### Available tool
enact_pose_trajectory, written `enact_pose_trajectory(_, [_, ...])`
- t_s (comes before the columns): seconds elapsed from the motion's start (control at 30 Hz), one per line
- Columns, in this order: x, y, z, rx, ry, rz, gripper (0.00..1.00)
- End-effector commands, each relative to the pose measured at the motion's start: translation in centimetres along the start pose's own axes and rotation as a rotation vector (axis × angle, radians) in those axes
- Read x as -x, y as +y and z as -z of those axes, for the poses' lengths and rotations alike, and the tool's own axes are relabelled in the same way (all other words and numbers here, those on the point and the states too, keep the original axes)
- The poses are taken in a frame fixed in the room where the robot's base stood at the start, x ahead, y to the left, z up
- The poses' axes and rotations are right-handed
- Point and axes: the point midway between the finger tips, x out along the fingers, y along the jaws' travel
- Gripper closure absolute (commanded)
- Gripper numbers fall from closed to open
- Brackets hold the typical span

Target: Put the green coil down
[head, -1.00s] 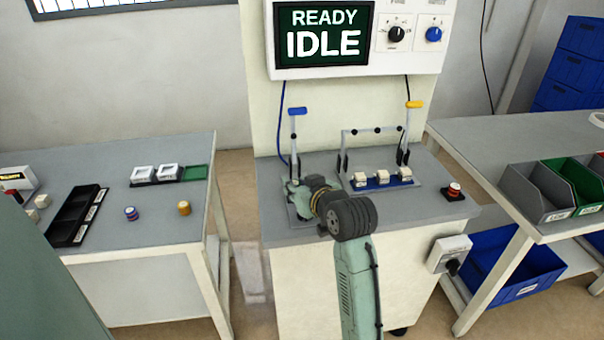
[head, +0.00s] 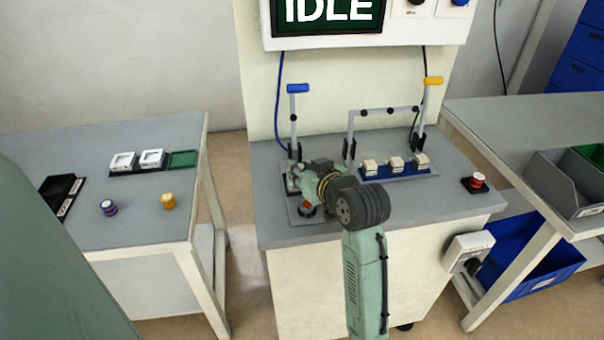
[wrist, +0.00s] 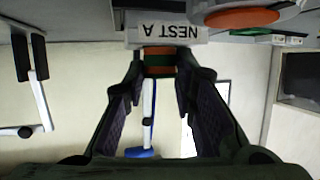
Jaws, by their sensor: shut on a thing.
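The green coil (wrist: 158,58), with orange bands, sits between the fingertips of my gripper (wrist: 159,66) in the wrist view, which is upside down. My gripper is shut on it. The coil is right by a white block labelled NEST A (wrist: 167,30); I cannot tell whether it touches the nest. In the head view my gripper is over the left fixture plate (head: 297,217) on the middle bench, and my arm hides the coil.
A blue-handled lever (head: 298,90) rises behind the fixture. To its right are a yellow-handled lever (head: 432,82), a blue rack (head: 398,173) of pale blocks and a red button (head: 477,180). Two other coils, blue-red (head: 108,208) and yellow (head: 168,201), stand on the left table.

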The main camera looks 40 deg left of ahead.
Motion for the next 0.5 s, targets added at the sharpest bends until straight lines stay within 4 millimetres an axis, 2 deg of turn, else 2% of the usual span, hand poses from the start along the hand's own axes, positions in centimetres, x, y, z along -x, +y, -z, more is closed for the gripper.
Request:
enact_pose_trajectory(0.03, [-0.2,0.0,-0.7,-0.002,-0.010,0.002,1.00])
enact_pose_trajectory(0.27, [-0.2,-0.1,-0.7,-0.003,-0.017,0.004,1.00])
enact_pose_trajectory(0.5, [-0.6,-0.1,-1.6,-0.005,-0.020,0.006,1.00])
